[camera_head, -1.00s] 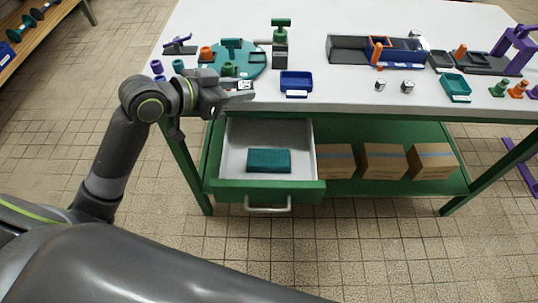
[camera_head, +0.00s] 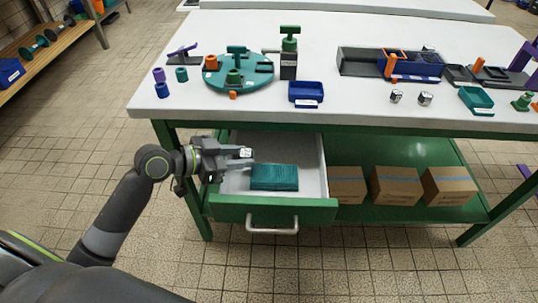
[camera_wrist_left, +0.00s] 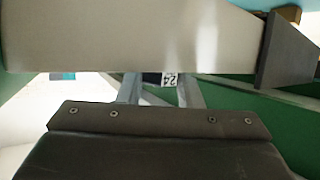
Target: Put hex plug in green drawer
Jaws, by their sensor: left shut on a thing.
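My left gripper (camera_head: 243,154) is shut on a small hex plug (camera_head: 246,152) with a white label. In the left wrist view the label on the plug (camera_wrist_left: 168,79) reads like 24, between the two fingers; most of the plug is hidden. The green drawer (camera_head: 232,207) is pulled out under the table, with a pale inside. The gripper and plug are over the drawer's left part, beside a teal block (camera_head: 275,177) lying inside. I cannot tell how high the plug is above the drawer floor. My right gripper is not in view.
On the white table (camera_head: 350,120) are a teal round plate (camera_head: 215,80), a blue tray (camera_head: 306,93) and two metal hex pieces (camera_head: 396,96). Cardboard boxes (camera_head: 395,186) stand on the green shelf right of the drawer. Drawer floor right of the teal block looks clear.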

